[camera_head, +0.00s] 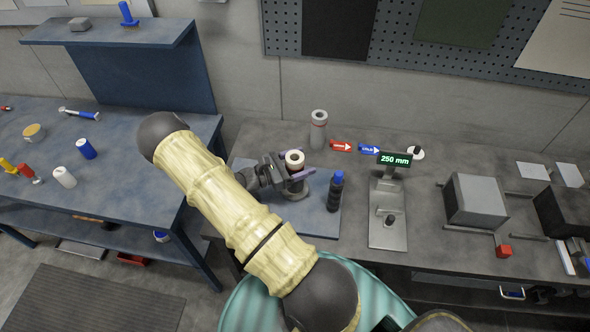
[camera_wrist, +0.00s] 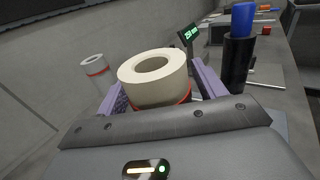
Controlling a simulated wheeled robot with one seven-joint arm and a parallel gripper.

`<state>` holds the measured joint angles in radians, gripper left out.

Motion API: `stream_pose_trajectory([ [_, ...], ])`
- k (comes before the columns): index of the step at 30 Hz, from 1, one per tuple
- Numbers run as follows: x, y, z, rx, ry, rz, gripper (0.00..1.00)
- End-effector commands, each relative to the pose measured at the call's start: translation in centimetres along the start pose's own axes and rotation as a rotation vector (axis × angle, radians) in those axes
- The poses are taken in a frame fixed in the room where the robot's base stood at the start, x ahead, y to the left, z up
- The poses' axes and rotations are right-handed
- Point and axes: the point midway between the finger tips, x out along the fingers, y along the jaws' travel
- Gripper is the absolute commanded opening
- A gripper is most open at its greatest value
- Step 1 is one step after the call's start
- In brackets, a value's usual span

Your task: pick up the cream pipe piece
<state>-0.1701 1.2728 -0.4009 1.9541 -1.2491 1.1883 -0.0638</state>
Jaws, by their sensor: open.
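The cream pipe piece (camera_head: 294,157) is a short, thick-walled ring standing upright on top of a dark grey support on the blue mat (camera_head: 319,222). In the wrist view the cream pipe piece (camera_wrist: 153,88) sits between the two purple fingers, with a red band showing at its lower edge. My gripper (camera_head: 297,168) is open with its fingers on either side of the piece. In the wrist view my gripper (camera_wrist: 160,88) shows a finger to the left and one to the right. Whether either finger touches the piece cannot be told. The lower part of the piece is hidden by the gripper body.
A grey cylinder with a red band (camera_head: 318,130) stands behind. A black bottle with a blue cap (camera_head: 335,192) stands close on the right. Further right is a gauge stand (camera_head: 388,228) with a "250 mm" display (camera_head: 395,160). A blue table (camera_head: 110,170) is at left.

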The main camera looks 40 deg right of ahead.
Motion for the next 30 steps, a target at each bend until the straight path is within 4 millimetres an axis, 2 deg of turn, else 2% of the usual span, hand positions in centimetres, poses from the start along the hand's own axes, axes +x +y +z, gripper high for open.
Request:
stream_pose_trajectory([
  [14,0.23,-0.06,-0.07,0.000,0.000,-0.005,0.69],
  [15,0.22,-0.06,-0.07,0.000,0.000,-0.005,0.68],
  [22,0.14,-0.03,-0.06,0.000,0.000,-0.003,0.22],
  [24,0.12,-0.02,-0.04,0.000,-0.001,-0.002,0.15],
  [30,0.07,0.00,0.01,0.000,-0.001,-0.002,0.15],
])
